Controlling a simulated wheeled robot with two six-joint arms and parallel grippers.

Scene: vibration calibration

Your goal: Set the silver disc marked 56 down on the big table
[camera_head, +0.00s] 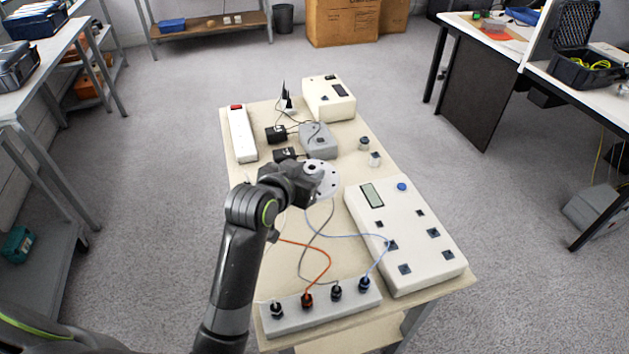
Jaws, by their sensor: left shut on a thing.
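A silver disc (328,187) with small holes around its rim is held by my left gripper (311,170). The gripper is shut on it, above the middle of the big beige table (237,174). The disc appears clear of the tabletop, but the exact height is hard to tell. A mark on the disc cannot be read, and part of it is hidden by the gripper. My right gripper is not in view.
A white panel box (407,235) stands at right, a grey socket strip (322,309) with cables in front. Behind are a grey box (318,141), a white power strip (242,134), a cream instrument (329,98) and two small weights (375,159). Cables cross the middle.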

